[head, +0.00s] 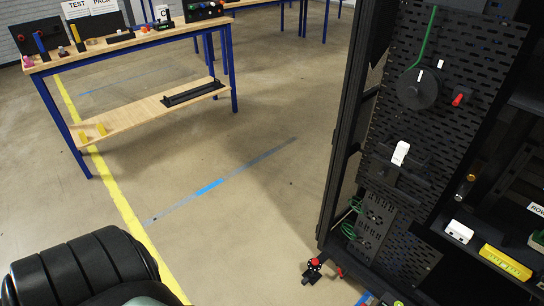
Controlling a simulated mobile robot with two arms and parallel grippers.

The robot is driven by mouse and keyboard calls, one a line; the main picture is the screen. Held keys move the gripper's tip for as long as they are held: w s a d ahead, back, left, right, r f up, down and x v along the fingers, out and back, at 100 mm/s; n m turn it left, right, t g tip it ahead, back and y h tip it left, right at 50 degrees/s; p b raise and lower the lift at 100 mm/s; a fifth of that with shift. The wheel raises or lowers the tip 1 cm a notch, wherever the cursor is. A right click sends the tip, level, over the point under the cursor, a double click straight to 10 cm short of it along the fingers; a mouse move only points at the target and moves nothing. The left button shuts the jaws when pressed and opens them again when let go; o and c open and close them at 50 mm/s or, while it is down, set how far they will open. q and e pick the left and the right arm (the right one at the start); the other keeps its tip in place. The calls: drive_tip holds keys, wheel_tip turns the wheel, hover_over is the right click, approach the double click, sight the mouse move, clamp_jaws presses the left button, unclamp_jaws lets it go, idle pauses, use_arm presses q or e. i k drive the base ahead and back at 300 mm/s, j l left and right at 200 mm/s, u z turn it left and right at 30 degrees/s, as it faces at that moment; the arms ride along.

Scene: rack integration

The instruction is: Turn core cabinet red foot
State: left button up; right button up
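The black open-framed cabinet (340,130) stands on the right of the head view. At its lower front left corner, a foot with a red knob (314,263) on a black base sits at the floor. A second small red piece (340,272) shows just right of it, near the cabinet's bottom edge. I cannot tell how far the foot is turned. Neither of my grippers is in view. A black ribbed part of my own body fills the lower left corner.
A perforated panel (440,30) carries a black dial, a white handle and a red knob. Inside the cabinet lie a white block (459,231) and a yellow level (505,262). A wooden workbench (130,40) stands at the upper left. The floor between them is clear.

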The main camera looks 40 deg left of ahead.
sight(315, 261)
drive_tip(key=u, duration=0.75)
drive_tip(key=i+l, duration=0.05)
